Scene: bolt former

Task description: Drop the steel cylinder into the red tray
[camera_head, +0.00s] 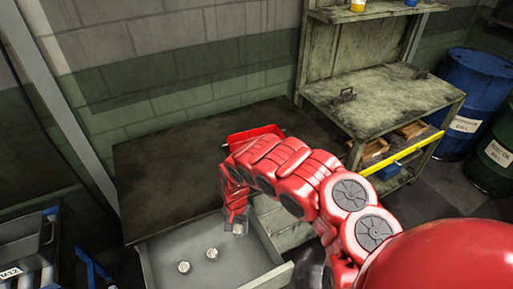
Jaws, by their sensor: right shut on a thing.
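The red tray (240,137) sits on the dark worktop, partly hidden behind my red right arm. Two small steel cylinders, one (184,267) and another (212,254), stand apart on the floor of the open grey drawer. My right gripper (238,228) points down over the right part of the drawer, to the right of these two. It is shut on a steel cylinder that is mostly hidden and small in the picture. I cannot tell whether that cylinder touches the drawer floor. My left gripper is out of view.
The open drawer (160,250) juts out below the dark worktop (165,170), whose left part is clear. A worn workbench (385,95) with shelves and a yellow bar stands to the right, with blue (475,90) and green drums beyond. Dark bins (25,250) are at the left.

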